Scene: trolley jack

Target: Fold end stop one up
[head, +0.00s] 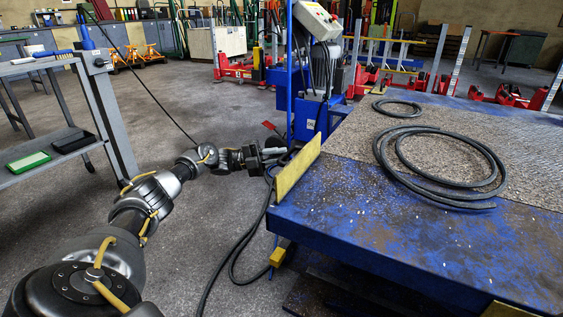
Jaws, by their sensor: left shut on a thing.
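A yellow flap, which I take to be end stop one (297,167), stands up along the left end of the blue platform (420,245), its top edge above the platform surface. My left gripper (282,157) is at the far part of this flap, on its left side, and is shut on it; the exact contact is small and partly hidden. My left arm reaches in from the lower left. My right gripper is not in view.
Black hose coils (440,165) lie on the platform's grey mat. A blue column with a grey control box (316,18) stands behind. A grey trolley (105,110) is at left. A yellow piece (278,257) shows below the platform edge. Black cables cross the open floor.

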